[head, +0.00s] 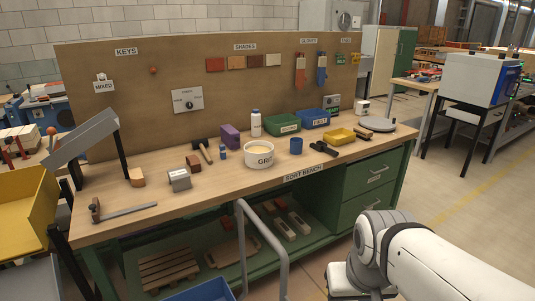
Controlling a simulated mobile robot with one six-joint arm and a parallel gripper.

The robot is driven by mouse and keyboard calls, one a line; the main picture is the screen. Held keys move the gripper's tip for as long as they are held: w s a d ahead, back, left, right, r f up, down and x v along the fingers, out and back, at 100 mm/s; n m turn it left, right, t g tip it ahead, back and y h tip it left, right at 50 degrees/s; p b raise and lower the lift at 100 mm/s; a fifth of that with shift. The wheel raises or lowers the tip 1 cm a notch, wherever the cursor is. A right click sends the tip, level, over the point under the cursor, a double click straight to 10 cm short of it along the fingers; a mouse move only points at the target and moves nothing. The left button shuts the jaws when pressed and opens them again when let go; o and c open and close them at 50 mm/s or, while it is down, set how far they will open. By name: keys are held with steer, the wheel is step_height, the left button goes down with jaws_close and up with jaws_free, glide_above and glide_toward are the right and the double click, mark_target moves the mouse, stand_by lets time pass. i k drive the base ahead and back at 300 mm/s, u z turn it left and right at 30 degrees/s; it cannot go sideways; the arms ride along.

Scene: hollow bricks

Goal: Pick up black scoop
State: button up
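A small black object (323,148) that looks like the black scoop lies on the wooden bench top, right of the blue cup (296,146) and near the front edge. It is too small to make out its bowl and handle clearly. A yellow tray (340,136) sits just behind it to the right. Part of my white arm shows at the lower right, in front of the bench and well apart from the black object. My gripper's fingers do not show.
The bench (120,228) also holds a white tub marked GRIT (259,160), a green bin (283,126), a blue bin (313,121), a white bottle (256,124) and a hammer (207,153). A grey rail (265,232) stands before the bench. Floor at right is clear.

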mark_target(325, 149)
steer(key=k, duration=0.6)
steer(key=z, duration=0.35)
steer(key=i, duration=1.35)
steer(key=z, duration=0.35)
steer(key=i, duration=2.1)
steer(key=u, duration=0.45)
steer(key=k, duration=0.75)
steer(key=u, duration=0.2)
steer(key=i, duration=0.85)
steer(key=z, duration=0.05)
